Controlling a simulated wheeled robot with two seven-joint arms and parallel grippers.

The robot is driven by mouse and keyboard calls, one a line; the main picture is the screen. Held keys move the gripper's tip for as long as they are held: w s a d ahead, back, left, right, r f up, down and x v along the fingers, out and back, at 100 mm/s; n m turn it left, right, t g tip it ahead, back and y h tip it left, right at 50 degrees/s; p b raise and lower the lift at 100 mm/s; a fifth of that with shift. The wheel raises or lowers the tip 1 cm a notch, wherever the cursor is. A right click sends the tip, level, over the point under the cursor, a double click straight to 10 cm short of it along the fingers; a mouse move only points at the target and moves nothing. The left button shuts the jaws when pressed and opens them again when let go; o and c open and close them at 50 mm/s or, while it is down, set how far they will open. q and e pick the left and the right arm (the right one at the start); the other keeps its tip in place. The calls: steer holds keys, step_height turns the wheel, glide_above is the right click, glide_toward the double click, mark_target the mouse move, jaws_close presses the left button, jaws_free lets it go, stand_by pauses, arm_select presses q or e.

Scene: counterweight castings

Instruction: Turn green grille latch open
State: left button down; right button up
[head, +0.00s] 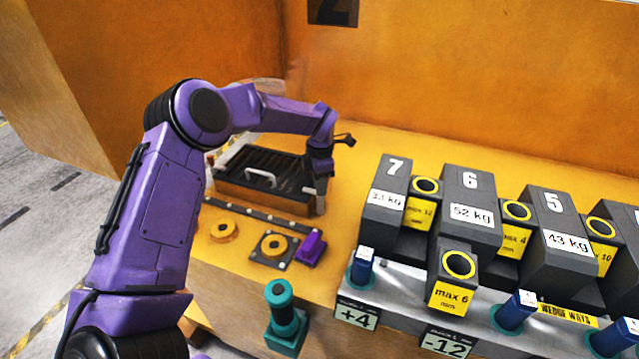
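A dark grille (262,168) with slats and a pale handle (260,180) on its front sits on the orange casting, left of centre in the head view. My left gripper (319,178) points down at the grille's right end. A teal fitting (285,325) with a dark round top stands lower down, apart from the grille. My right gripper is out of view.
A purple block (312,248) and yellow round knobs (274,245) lie in front of the grille. Grey numbered weights, including number 7 (385,215), stand to the right with yellow tags and blue pegs. An orange wall (460,75) rises behind.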

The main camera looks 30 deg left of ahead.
arm_select(q)
steer(key=shift+f, duration=0.1)
steer(key=n+b, duration=0.2)
steer(key=b, duration=0.1)
steer(key=shift+d+f+n, duration=0.1)
steer(key=shift+f+n, duration=0.05)
steer(key=shift+n, duration=0.15)
steer(key=n+b, duration=0.4)
steer(key=n, duration=0.1)
steer(key=shift+b, duration=0.3)
steer(key=n+b, duration=0.5)
steer(key=n, duration=0.1)
steer(key=shift+n, duration=0.3)
steer(key=n+b, duration=0.1)
steer(key=n, duration=0.1)
steer(key=shift+w+r+n+b, duration=0.1)
steer(key=shift+r+n+b, duration=0.1)
steer(key=shift+n+b, duration=0.15)
steer(key=shift+r+n+b, duration=0.1)
steer(key=shift+n+b, duration=0.25)
steer(key=shift+n, duration=0.1)
